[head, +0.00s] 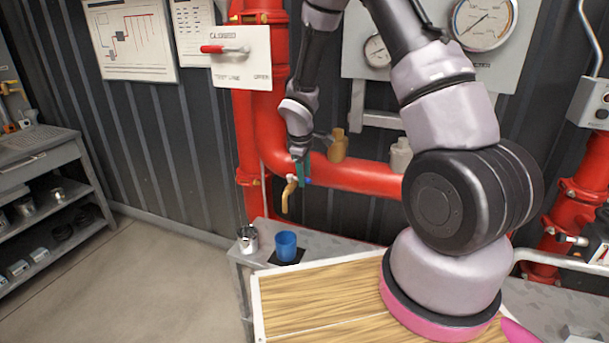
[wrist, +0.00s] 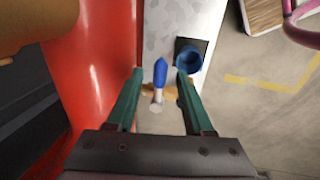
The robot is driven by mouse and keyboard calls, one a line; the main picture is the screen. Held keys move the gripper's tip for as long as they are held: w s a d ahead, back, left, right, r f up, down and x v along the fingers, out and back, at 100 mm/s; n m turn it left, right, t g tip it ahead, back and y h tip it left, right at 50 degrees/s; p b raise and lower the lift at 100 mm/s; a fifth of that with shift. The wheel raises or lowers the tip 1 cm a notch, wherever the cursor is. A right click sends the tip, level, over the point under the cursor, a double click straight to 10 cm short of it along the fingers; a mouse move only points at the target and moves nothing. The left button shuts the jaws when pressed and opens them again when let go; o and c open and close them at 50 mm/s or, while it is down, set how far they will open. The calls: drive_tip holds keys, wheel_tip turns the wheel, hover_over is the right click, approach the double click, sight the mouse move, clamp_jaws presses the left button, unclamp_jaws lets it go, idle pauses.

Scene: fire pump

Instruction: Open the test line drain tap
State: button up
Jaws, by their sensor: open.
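The drain tap (head: 288,196) has a brass spout pointing down and hangs under the red pipe in the head view. Its blue handle (wrist: 160,72) shows in the wrist view with a pale stem below it. My gripper (head: 302,168) is just at the tap, pointing down. In the wrist view its green fingers (wrist: 159,78) are open, one on each side of the blue handle, with gaps showing on both sides. Part of the tap is hidden by the fingers in the head view.
A blue cup (head: 286,246) stands on a dark pad on the grey bench below, beside a metal cup (head: 248,238). The large red pipe (head: 350,178) runs close behind my gripper. A red lever (head: 224,49) lies across a test line sign. A shelf (head: 40,180) stands left.

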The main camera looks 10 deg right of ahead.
drive_tip(key=shift+c, duration=0.4)
clamp_jaws()
idle(1.1)
